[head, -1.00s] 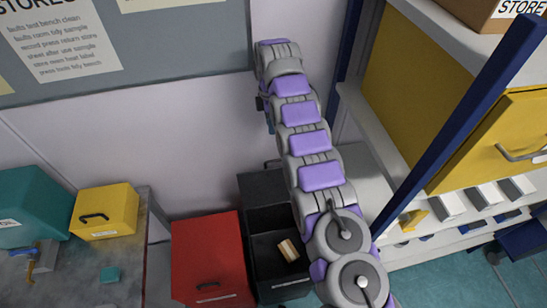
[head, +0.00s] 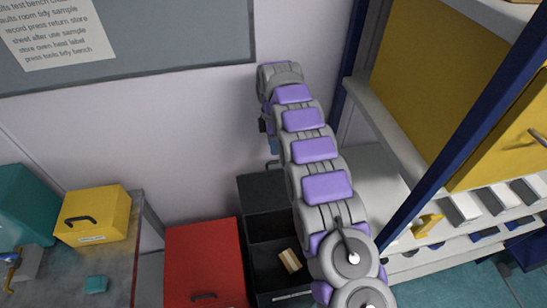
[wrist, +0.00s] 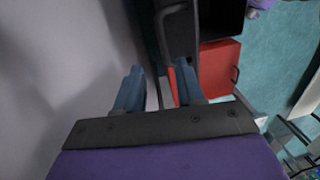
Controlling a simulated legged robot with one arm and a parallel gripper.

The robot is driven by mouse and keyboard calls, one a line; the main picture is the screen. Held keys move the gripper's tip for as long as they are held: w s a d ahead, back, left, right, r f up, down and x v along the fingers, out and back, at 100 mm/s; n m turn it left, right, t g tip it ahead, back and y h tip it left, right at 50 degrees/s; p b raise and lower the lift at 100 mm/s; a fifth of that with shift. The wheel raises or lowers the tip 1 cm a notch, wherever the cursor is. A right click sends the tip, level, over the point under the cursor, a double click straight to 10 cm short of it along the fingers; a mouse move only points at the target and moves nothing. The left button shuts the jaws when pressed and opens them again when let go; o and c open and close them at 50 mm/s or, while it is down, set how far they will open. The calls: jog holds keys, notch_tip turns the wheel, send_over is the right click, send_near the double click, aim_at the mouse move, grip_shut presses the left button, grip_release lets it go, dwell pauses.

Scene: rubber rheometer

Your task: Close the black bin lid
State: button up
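The black bin (head: 257,270) stands open at the lower middle of the head view. Its black lid (head: 262,188) stands raised at the back, by the wall. My gripper (wrist: 158,88) shows in the wrist view with its two blue fingers apart and nothing clearly held. A grey bar handle (wrist: 163,45) lies ahead of the fingertips, between their lines. I cannot tell whether a finger touches it. In the head view my arm runs over the bin's right side and hides most of the gripper, which is near the wall above the lid.
A small tan item (head: 290,260) lies inside the bin. A red bin (head: 203,260) stands directly left. A bench at left carries a yellow box (head: 93,214) and a teal box (head: 22,205). A shelf with a blue post (head: 450,120) stands close to the right of my arm.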

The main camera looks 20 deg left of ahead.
aim_at(278, 161)
jog(key=f, duration=0.1)
jog(key=d+f, duration=0.1)
jog(key=f, duration=0.1)
jog(key=d+f, duration=0.1)
jog(key=shift+s+f, duration=0.2)
jog(key=shift+s, duration=0.05)
jog(key=shift+a+f, duration=0.15)
jog(key=shift+f, duration=0.4)
jog(key=shift+a+f, duration=0.2)
jog(key=shift+a, duration=0.35)
jog(key=shift+d+r, duration=0.15)
jog(key=shift+d, duration=0.45)
jog(key=c, duration=0.7)
jog(key=shift+a, duration=0.1)
grip_shut()
jog(key=shift+s+a, duration=0.1)
